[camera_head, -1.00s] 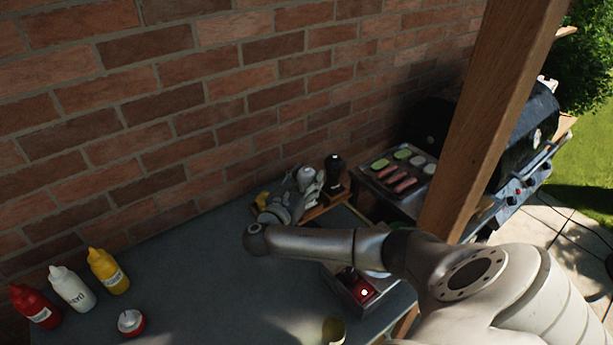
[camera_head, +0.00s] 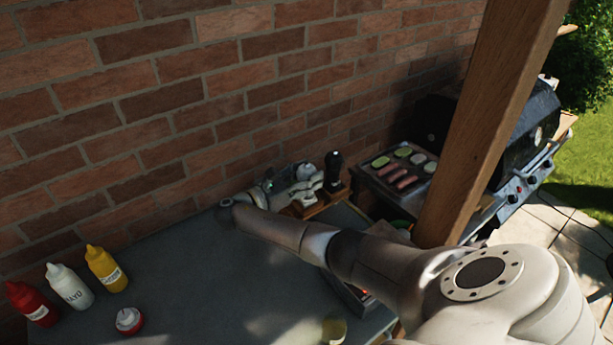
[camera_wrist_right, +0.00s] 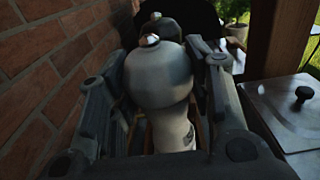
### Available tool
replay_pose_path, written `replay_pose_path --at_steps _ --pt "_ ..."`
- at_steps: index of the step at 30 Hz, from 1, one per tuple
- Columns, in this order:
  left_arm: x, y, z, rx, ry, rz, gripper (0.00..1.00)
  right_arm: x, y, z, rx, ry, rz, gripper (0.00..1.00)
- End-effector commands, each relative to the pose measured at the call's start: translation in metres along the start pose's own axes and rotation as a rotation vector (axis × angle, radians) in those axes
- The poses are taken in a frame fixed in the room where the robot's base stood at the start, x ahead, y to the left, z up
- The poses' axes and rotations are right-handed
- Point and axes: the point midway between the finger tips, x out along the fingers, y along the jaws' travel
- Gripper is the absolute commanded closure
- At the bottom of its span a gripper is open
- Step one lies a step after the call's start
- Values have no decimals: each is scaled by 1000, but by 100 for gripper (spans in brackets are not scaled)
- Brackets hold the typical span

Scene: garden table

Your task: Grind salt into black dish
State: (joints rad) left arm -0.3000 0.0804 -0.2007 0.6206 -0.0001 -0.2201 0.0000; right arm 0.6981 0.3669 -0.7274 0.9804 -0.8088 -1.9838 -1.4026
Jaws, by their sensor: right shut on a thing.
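The salt mill, pale with a round top (camera_head: 306,170), stands in the wooden rack (camera_head: 326,204) by the brick wall. My right gripper (camera_head: 312,184) reaches it from the left and is shut on it. In the right wrist view the mill's grey round head (camera_wrist_right: 158,75) and paler body (camera_wrist_right: 172,130) fill the space between my two fingers (camera_wrist_right: 165,95). A black mill (camera_head: 334,168) stands just right of it. I cannot make out a black dish; my right arm covers part of the table. My left gripper is not in view.
Red, white and yellow squeeze bottles (camera_head: 70,287) and a small red-and-white container (camera_head: 129,320) stand at the table's left. The table's middle (camera_head: 200,270) is clear.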

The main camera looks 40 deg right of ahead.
Motion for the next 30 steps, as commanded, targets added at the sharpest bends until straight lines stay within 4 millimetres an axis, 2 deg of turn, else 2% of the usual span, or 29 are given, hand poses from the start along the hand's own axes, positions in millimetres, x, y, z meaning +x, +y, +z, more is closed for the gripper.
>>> replay_pose_path --at_steps 14,30 --pt "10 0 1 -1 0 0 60 1 1 0 4 -2 -224 77" --pt "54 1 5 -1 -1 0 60 2 2 -3 5 -3 -405 77"
